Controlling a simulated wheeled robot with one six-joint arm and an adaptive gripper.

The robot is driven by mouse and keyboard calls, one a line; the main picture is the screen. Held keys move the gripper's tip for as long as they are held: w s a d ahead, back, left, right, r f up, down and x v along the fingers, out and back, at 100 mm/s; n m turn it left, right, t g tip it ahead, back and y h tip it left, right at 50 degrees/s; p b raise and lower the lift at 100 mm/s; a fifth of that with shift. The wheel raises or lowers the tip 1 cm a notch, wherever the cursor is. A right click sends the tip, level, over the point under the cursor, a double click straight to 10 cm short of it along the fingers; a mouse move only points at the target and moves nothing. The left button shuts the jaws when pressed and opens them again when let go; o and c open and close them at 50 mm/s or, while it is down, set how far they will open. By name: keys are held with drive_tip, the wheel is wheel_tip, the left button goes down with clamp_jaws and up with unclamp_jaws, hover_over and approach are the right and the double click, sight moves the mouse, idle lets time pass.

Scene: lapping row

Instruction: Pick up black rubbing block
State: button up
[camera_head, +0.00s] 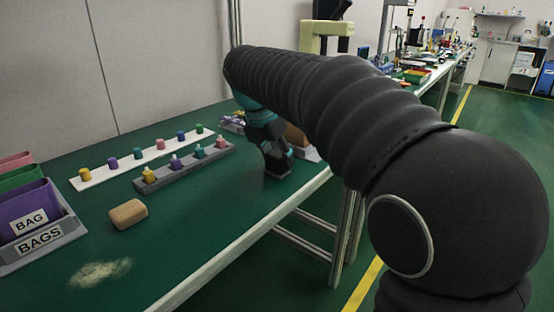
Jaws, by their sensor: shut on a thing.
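My gripper (272,150) points down at the right part of the green table, at the end of my black, ribbed arm. It is shut on a dark block, taken to be the black rubbing block (278,170), at or just above the table top. Fingers and block are both dark, so their outlines merge, and I cannot tell whether the block touches the table.
A tan block (128,214) lies near a pale powdery patch (100,272). A white strip (100,176) and a grey rack (150,184) hold coloured pieces. A grey bin labelled BAGS (70,236) stands left. A brown item (296,138) is partly hidden behind my arm.

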sight(280, 154)
drive_tip(key=shift+r, duration=0.5)
drive_tip(key=r, duration=0.2)
drive_tip(key=r+p, duration=0.1)
drive_tip(key=shift+d+r, duration=0.3)
drive_tip(key=shift+r, duration=0.05)
drive_tip(key=s+d+r, duration=0.4)
drive_tip(key=d+r, duration=0.2)
drive_tip(key=d, duration=0.4)
drive_tip(key=shift+s+r, duration=0.15)
drive_tip(key=shift+s, duration=0.2)
